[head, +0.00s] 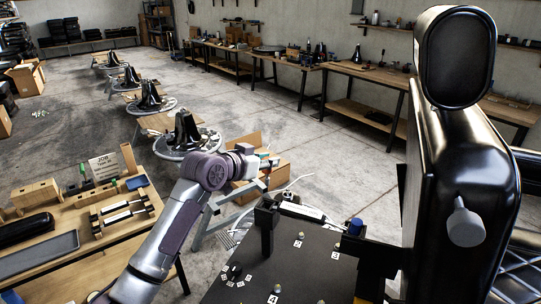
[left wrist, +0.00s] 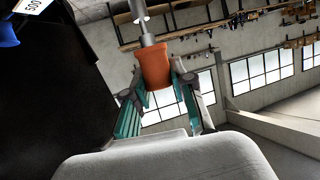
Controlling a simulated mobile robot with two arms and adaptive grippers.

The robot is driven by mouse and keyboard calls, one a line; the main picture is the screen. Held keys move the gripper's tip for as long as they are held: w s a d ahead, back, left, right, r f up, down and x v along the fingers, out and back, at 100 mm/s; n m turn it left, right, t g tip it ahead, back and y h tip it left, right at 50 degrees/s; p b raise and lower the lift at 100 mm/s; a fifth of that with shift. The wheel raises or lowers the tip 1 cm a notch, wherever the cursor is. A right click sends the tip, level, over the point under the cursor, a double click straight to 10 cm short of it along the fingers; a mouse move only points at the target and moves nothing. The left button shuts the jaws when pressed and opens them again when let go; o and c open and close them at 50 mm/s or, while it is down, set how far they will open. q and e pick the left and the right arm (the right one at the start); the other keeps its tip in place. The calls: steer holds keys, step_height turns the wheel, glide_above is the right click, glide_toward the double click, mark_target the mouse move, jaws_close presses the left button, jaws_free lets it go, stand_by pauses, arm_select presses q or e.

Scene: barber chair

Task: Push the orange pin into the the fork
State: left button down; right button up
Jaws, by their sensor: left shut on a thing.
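The orange pin (left wrist: 153,65) has an orange grip and a metal shaft that runs up to the top edge of the left wrist view. My left gripper (left wrist: 160,100), with teal finger pads, is shut on the orange grip. In the head view my left gripper (head: 264,161) is beyond the far left corner of the black plate (head: 300,270); the pin is too small to make out well there. A black upright bracket (head: 267,222) stands at that corner; I cannot tell whether it is the fork. The shaft's tip is out of view. My right gripper does not show.
The black barber chair (head: 465,150) stands at the right. A blue knob (head: 355,226) sits at the plate's far edge. A wooden bench (head: 90,225) with tools is at the left. An open cardboard box (head: 245,190) is behind my gripper.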

mark_target(267, 179)
arm_select(q)
steer(key=shift+s+r, duration=0.15)
steer(key=shift+p, duration=0.4)
steer(key=shift+f+b, duration=0.45)
steer(key=shift+f, duration=0.2)
steer(key=shift+f+b, duration=1.2)
steer(key=shift+f, duration=1.1)
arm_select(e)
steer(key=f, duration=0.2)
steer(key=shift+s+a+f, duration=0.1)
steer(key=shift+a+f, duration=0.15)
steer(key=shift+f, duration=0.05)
arm_select(q)
steer(key=shift+r, duration=0.1)
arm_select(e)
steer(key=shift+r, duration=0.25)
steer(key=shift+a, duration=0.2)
arm_select(q)
steer(key=shift+p, duration=0.55)
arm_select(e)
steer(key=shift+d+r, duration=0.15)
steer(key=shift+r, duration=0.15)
